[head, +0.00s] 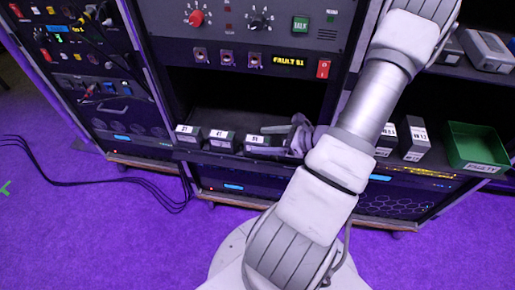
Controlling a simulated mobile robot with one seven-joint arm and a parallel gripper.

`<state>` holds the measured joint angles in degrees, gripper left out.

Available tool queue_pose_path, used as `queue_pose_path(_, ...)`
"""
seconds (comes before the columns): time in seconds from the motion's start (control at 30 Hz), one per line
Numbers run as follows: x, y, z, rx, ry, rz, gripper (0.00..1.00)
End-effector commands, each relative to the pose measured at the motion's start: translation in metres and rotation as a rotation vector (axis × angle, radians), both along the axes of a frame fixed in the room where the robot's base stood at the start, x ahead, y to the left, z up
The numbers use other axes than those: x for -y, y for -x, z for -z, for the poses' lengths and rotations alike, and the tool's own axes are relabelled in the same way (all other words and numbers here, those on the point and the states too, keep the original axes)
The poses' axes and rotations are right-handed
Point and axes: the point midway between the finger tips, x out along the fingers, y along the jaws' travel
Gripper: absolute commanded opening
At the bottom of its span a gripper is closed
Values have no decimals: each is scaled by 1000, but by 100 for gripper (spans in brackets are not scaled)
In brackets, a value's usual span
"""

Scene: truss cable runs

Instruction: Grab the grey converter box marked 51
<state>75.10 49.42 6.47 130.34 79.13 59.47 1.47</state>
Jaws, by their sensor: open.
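Three dark grey boxes with white labels stand in a row on the open shelf of the middle rack: a left box (187,135), a middle box (221,139) and a right box (257,146). The labels are small; the right one may read 51, but I cannot be certain. My gripper (275,140) is open at the right end of the right box, its fingers pointing left. One finger shows over the far side of the box. Contact cannot be told, and my gripper hides the box's right end.
More grey boxes (413,140) and a green tray (478,147) stand on the right rack's shelf. Above the middle shelf is a panel with a lit fault display (289,60) and switches. Black cables (95,181) lie on the purple floor at left.

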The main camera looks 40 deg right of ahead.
Motion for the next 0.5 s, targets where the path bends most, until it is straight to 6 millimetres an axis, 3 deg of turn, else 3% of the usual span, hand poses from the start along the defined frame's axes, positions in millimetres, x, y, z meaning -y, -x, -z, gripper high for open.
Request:
queue_pose_path(0.23,-1,-2,1,0,0,0,84)
queue_pose_path(0.5,-1,-2,1,0,-1,0,37)
